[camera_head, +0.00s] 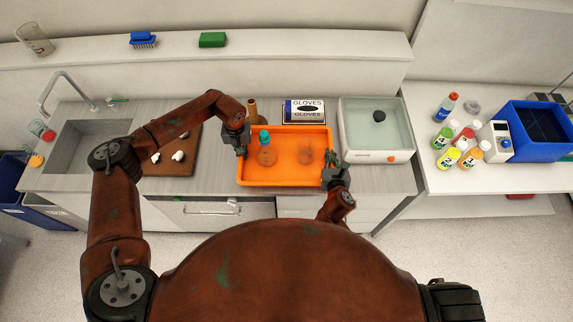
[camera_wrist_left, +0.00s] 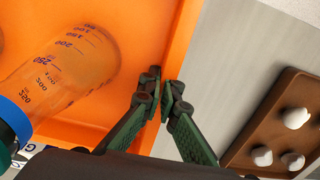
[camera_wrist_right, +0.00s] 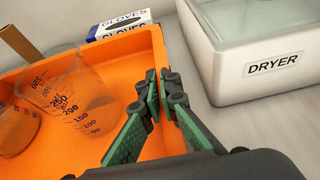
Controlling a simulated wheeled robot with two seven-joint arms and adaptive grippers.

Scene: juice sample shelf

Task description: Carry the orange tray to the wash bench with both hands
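The orange tray (camera_head: 285,182) is on the grey worktop in the head view. It holds a glass bottle with a teal and blue neck (camera_head: 266,152) and a clear beaker (camera_head: 305,152). My left gripper (camera_head: 242,152) is at the tray's left wall. In the left wrist view its fingertips (camera_wrist_left: 166,88) close on either side of the tray wall (camera_wrist_left: 182,45). My right gripper (camera_head: 331,172) is at the tray's right wall. In the right wrist view its fingertips (camera_wrist_right: 164,85) pinch that wall. The beaker (camera_wrist_right: 70,95) stands upright inside.
A sink (camera_head: 88,148) and a brown board with white pieces (camera_head: 178,165) are left of the tray. A dryer (camera_head: 376,135) stands close on the right, a gloves box (camera_head: 304,111) behind. A side table holds bottles and a blue bin (camera_head: 535,132).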

